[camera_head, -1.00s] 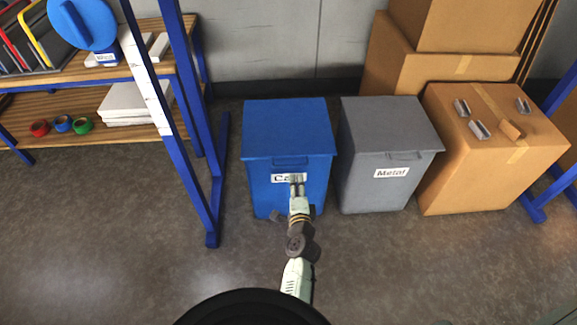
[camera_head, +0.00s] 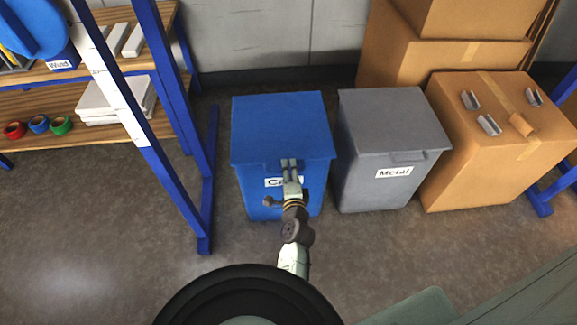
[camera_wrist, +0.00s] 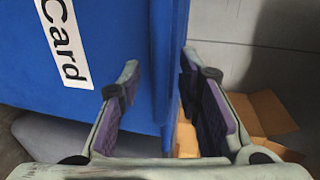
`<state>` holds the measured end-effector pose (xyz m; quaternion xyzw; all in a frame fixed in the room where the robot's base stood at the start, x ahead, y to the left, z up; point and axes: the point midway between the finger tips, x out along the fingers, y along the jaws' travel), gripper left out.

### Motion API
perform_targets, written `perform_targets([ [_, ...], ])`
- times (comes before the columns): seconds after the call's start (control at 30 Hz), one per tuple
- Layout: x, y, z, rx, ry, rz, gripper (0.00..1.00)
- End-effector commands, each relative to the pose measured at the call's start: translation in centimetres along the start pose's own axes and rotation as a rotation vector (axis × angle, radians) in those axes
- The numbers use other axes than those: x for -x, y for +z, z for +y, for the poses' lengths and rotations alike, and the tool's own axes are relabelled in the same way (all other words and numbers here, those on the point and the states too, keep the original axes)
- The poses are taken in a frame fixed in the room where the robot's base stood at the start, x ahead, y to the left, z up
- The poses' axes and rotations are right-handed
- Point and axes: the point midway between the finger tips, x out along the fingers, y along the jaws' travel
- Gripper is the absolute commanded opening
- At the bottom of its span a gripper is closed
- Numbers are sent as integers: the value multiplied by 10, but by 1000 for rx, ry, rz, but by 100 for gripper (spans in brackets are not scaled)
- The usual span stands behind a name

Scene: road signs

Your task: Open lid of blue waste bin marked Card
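The blue bin (camera_head: 250,195) stands on the floor with its flat lid (camera_head: 280,120) down. The Card label (camera_head: 273,182) on its front is partly hidden by my gripper in the head view; it reads clearly in the wrist view (camera_wrist: 63,40). My gripper (camera_head: 289,163) is at the lid's front edge, above the label. In the wrist view my gripper (camera_wrist: 160,68) is open, with the blue lid edge (camera_wrist: 168,50) between its fingers. I cannot tell whether either finger touches it.
A grey bin (camera_head: 395,135) marked Metal stands close on the right, with cardboard boxes (camera_head: 480,160) beyond it. A blue-framed shelf (camera_head: 205,190) stands on the left. A grey wall (camera_head: 270,35) is behind. The floor in front is mostly open.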

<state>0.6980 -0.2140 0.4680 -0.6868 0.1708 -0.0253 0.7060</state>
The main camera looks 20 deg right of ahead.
Motion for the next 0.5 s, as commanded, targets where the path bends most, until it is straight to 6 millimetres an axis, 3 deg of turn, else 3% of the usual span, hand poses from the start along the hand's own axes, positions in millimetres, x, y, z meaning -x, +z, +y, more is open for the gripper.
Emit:
perform_targets([
  [0.2, 0, 0, 0, 0, 0, 0, 30],
  [0.5, 0, 0, 0, 0, 0, 0, 10],
])
